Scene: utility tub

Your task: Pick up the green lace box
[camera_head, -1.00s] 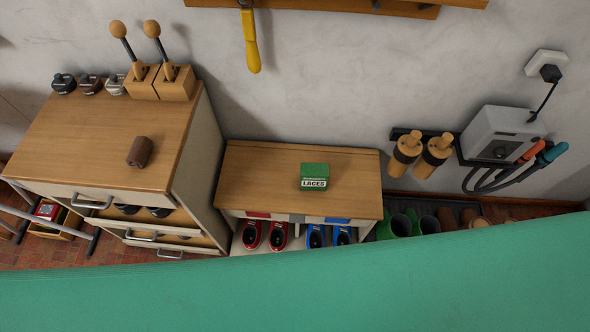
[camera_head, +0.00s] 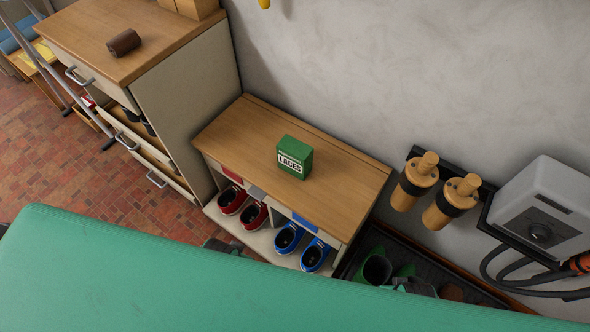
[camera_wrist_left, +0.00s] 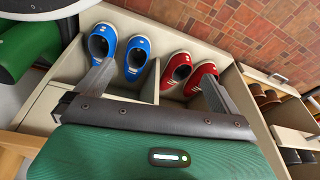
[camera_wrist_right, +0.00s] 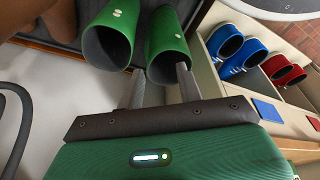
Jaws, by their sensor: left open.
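The green lace box (camera_head: 294,157), with a white "LACES" label, stands on the wooden top of a low shoe bench (camera_head: 240,124), right of its middle. It shows in neither wrist view. My left gripper (camera_wrist_left: 157,70) is open and empty. In its view the fingers are in front of the bench's shoe compartments, below the top. My right gripper (camera_wrist_right: 160,68) has its fingers apart by a narrower gap, with nothing held. Green boots show beyond its fingertips. In the head view both grippers are mostly hidden behind the large green surface at the bottom.
Red shoes (camera_head: 243,207) and blue shoes (camera_head: 302,248) sit in the bench. A taller cabinet (camera_head: 190,95) with open drawers stands left, a brown roll (camera_head: 123,43) on top. The bench top around the lace box is clear.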

